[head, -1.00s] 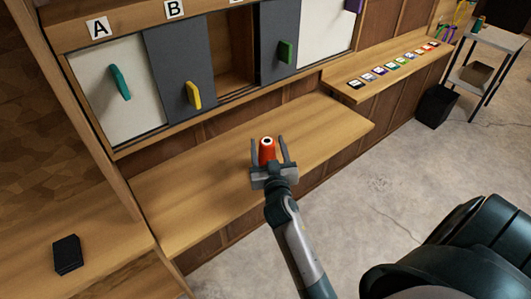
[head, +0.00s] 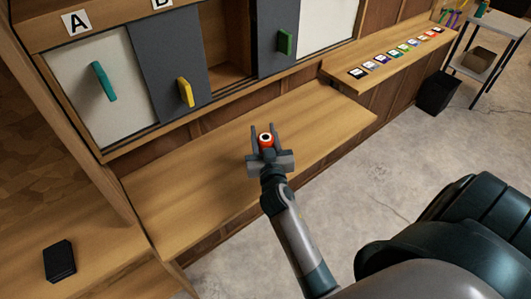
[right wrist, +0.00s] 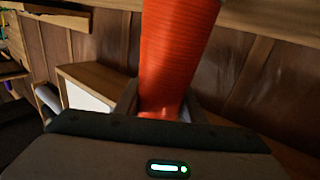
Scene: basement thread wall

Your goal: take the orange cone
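The orange cone (head: 265,142), a red-orange thread cone with a pale ring and dark hole at its top, is upright over the wooden bench (head: 200,185). My right gripper (head: 267,130) reaches in from below, with one finger on each side of the cone. The fingers look spread, with a small gap beside the cone's top; whether they touch it lower down is unclear. In the right wrist view the cone (right wrist: 175,50) fills the upper middle, its lower end between the fingers. The cone's foot is hidden in the head view. My left gripper is not in view.
Behind the bench stands a cabinet with sliding panels, a teal handle (head: 103,80), yellow handle (head: 185,92) and green handle (head: 285,42). Colored cards (head: 392,56) line a ledge at right. A black stack (head: 59,261) lies at lower left. A dark bin (head: 437,93) stands on the floor.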

